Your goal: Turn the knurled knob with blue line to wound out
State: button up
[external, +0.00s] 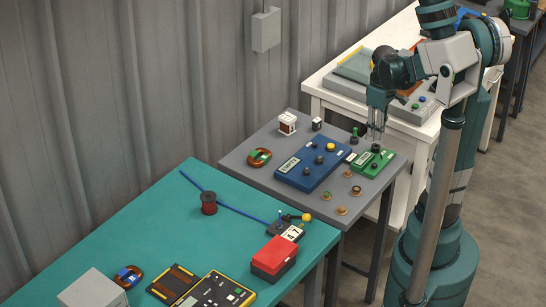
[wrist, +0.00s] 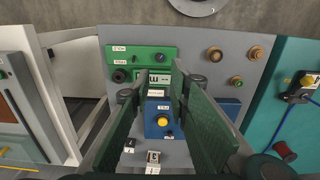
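A green box (external: 372,160) with dark knobs and white labels sits on the grey table. It also shows ahead of my gripper in the wrist view (wrist: 148,54). I cannot make out a blue line on any knob, so I cannot tell which is the knurled knob. My gripper (external: 376,137) hangs above the green box, pointing down. Its two fingers (wrist: 157,82) are apart with nothing held between them.
A blue panel (external: 306,171) with a yellow knob lies beside the green box. Several brass-coloured fittings (external: 341,211) stand near the table's front edge. A teal table (external: 150,220) and a white bench (external: 325,88) flank the grey table (external: 252,185).

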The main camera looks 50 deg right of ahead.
jog(key=shift+o, duration=1.3)
jog(key=n+p, duration=0.4)
jog(key=n, duration=0.1)
send_near(374, 164)
jog(key=shift+s, duration=0.1)
jog(key=shift+f, duration=0.2)
jog(key=shift+f+b, duration=0.75)
jog(key=shift+f, duration=3)
